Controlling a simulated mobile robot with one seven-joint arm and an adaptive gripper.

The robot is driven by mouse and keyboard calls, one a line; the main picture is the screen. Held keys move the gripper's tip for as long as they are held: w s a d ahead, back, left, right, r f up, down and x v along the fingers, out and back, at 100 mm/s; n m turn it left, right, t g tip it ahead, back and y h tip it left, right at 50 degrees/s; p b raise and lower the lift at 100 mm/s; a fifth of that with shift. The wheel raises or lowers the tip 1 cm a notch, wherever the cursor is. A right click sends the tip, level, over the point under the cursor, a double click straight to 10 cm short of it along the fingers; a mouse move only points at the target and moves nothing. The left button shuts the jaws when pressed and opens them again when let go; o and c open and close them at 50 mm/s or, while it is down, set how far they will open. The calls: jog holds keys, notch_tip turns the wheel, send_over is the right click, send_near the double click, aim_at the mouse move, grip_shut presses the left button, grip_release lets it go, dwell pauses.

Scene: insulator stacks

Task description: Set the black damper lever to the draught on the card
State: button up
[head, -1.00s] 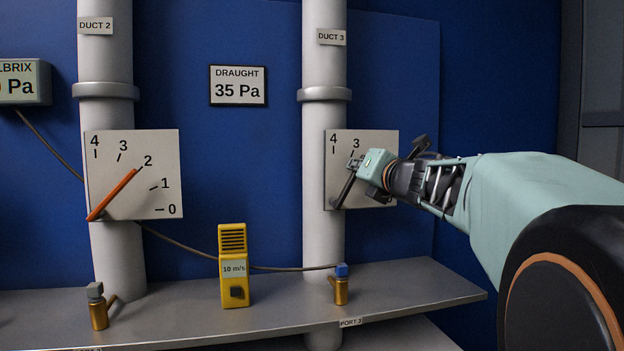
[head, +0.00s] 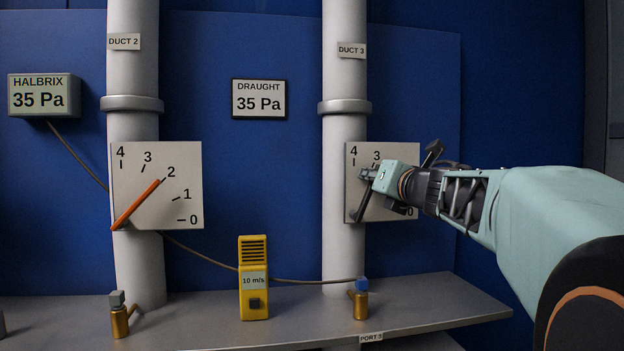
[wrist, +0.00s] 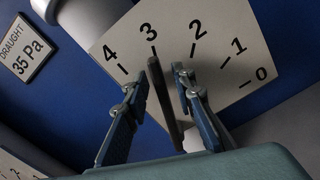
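The black damper lever (head: 362,206) is on the white dial plate (head: 408,207) of duct 3. In the wrist view the lever (wrist: 163,100) points at about the 3 mark. My gripper (head: 366,174) is at the lever's upper end. In the wrist view my gripper's fingers (wrist: 154,80) stand apart on either side of the lever; the gap is clearer on the left, and touch on the right cannot be told. The draught card (head: 259,99) reads 35 Pa. The Halbrix meter (head: 43,97) also reads 35 Pa.
An orange lever (head: 136,203) on the duct 2 dial points at about 2. A yellow 10 m/s meter (head: 253,280) stands on the grey shelf (head: 440,305). A cable runs from the Halbrix meter to the blue-capped brass port (head: 360,301); another brass port (head: 119,318) is at left.

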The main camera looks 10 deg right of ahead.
jog(key=shift+r, duration=0.1)
jog(key=shift+r, duration=4.9)
jog(key=shift+c, duration=0.2)
